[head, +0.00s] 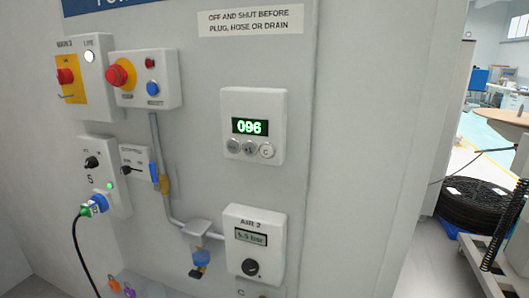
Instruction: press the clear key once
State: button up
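A white counter box (253,127) is mounted on the grey panel, right of the picture's middle line of fittings. Its green display (250,127) reads 096. Under the display are three round keys in a row. The rightmost key (266,150) is whitish and marked C. The middle key (249,147) is grey and seems to carry a +1 mark. The left key (233,146) is grey, and its mark is too small to read. My gripper is not in view, and nothing covers the box or its keys.
Below the box is an AIR 2 regulator (253,246) with a black knob. Left are a red emergency button (121,75), switch boxes, a blue plug (96,206) with a hanging black cable, and a pipe. Black coils (470,203) lie at the far right.

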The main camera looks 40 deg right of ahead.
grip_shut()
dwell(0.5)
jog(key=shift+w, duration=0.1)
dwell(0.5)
